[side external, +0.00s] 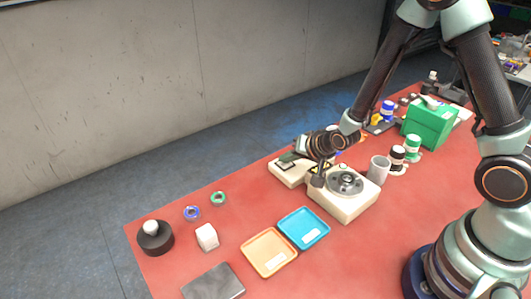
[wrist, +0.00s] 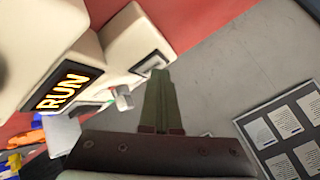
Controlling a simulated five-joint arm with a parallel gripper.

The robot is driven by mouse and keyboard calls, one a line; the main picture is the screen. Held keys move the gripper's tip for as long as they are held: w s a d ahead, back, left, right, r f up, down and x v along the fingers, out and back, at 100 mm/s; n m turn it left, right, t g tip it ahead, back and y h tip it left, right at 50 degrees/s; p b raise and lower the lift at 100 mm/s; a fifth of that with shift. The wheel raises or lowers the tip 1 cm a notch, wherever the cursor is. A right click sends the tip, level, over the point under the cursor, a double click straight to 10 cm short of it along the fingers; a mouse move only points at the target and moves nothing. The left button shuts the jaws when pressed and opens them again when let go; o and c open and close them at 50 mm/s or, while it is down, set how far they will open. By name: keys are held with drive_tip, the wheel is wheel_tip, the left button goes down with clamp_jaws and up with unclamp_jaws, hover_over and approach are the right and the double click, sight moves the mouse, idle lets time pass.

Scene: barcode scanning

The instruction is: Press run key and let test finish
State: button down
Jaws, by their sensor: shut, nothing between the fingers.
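A cream machine (side external: 342,201) with a round dark metal top stands on the red table. A smaller cream unit (side external: 283,174) stands behind it to the left. In the wrist view a dark display (wrist: 62,90) reads RUN in glowing orange letters on a cream housing. A second cream housing (wrist: 130,36) beside it has a small grey panel (wrist: 149,62). My gripper (wrist: 159,74) is shut and empty, with its dark green fingertips at that panel's edge. I cannot tell whether they touch it. In the side view my gripper (side external: 287,157) is over the smaller cream unit.
Blue (side external: 304,227) and orange (side external: 268,252) trays lie in front of the machine. A grey cup (side external: 378,169) stands close on its right, with a green box (side external: 429,123) farther back. A white block (side external: 207,237) and a black round holder (side external: 155,238) stand at the left.

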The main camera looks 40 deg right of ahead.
sight(288, 166)
drive_tip(key=shift+r, duration=3.3)
drive_tip(key=s+d+r+n+g, duration=0.1)
drive_tip(key=s+r+n, duration=0.3)
drive_tip(key=s+r, duration=0.3)
drive_tip(key=s+d+r+n+g, duration=0.1)
drive_tip(key=s+r+n, duration=0.3)
drive_tip(key=s+r, duration=0.4)
drive_tip(key=shift+s+d+r+g, duration=0.2)
drive_tip(key=shift+s+d+g, duration=0.05)
drive_tip(key=shift+s+g, duration=0.6)
